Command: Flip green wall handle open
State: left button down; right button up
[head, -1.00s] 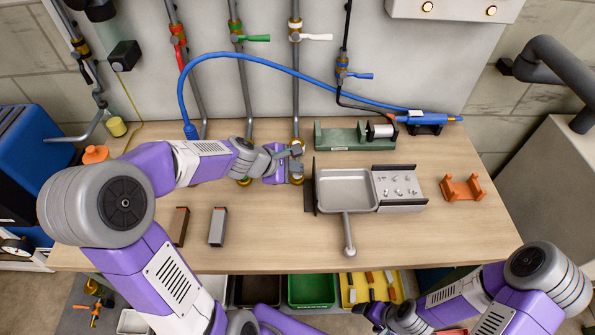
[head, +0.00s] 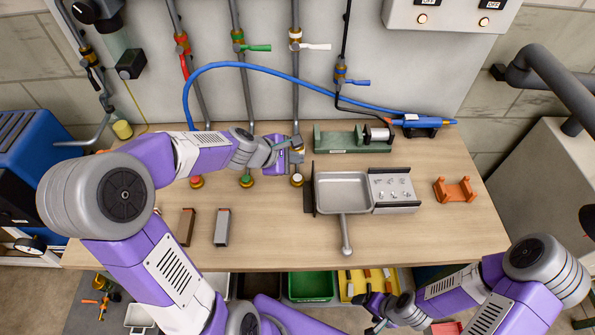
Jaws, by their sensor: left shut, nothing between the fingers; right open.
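The green wall handle (head: 257,47) sits on a brass valve on the second vertical pipe from the left, at the back wall. Its lever points sideways to the right, across the pipe. My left gripper (head: 297,148) is shut and empty. It is over the back of the table in front of the white-handled pipe, well below and to the right of the green handle, and apart from it. My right gripper (head: 372,314) is open and low at the front, below the table's front edge, far from the handle.
A red handle (head: 184,66), a white handle (head: 318,46) and a blue handle (head: 358,82) sit on neighbouring pipes. A blue hose (head: 270,66) arches across the pipes below the green handle. A metal tray (head: 343,188) stands right of my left gripper.

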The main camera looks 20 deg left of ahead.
aim_at(237, 47)
jog(key=k, duration=1)
